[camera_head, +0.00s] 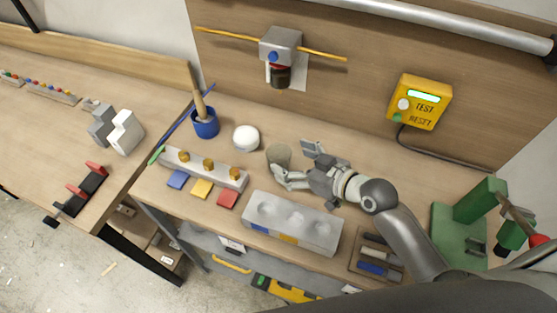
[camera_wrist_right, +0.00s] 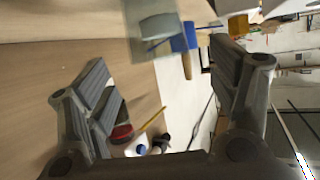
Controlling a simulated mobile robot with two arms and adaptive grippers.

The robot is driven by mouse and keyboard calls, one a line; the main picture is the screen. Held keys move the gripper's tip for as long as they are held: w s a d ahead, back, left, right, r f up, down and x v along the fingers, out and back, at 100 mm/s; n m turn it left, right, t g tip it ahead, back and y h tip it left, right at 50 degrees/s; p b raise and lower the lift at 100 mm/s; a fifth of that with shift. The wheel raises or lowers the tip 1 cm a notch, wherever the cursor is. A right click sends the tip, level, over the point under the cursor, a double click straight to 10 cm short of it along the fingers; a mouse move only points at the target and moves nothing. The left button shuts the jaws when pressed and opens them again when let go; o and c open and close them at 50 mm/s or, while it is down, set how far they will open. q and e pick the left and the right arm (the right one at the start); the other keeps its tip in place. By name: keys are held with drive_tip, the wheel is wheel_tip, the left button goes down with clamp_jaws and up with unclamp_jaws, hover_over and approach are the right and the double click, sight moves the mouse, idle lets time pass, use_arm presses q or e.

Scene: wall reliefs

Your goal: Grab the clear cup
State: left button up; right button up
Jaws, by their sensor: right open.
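The clear cup (camera_head: 279,155) is a small, see-through, greyish-brown cup standing on the workbench, right of the white ball. My right gripper (camera_head: 298,166) is open and close to the cup's right side, one finger by its lower right edge and the other farther back. In the right wrist view the clear cup (camera_wrist_right: 144,32) shows at the top, ahead of the open right gripper (camera_wrist_right: 165,80). No part of it is clamped. I cannot tell whether a finger touches it. My left gripper is not in view.
The white ball (camera_head: 246,138) and the blue pot (camera_head: 206,124) stand left of the cup. A grey block with round hollows (camera_head: 292,222) lies in front, and a peg block (camera_head: 203,167) front left. A yellow test box (camera_head: 419,102) hangs on the wall. Bench behind the gripper is clear.

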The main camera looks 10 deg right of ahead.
sight(271, 151)
drive_tip(key=p+x, duration=0.1)
drive_tip(key=x, duration=0.4)
drive_tip(key=shift+p, duration=0.35)
drive_tip(key=shift+w+a+f, duration=0.2)
drive_tip(key=shift+w+f, duration=0.1)
drive_tip(key=shift+w, duration=0.1)
drive_tip(key=shift+c, duration=0.4)
drive_tip(key=c, duration=1)
drive_tip(key=shift+c, duration=0.2)
drive_tip(key=shift+r, duration=0.1)
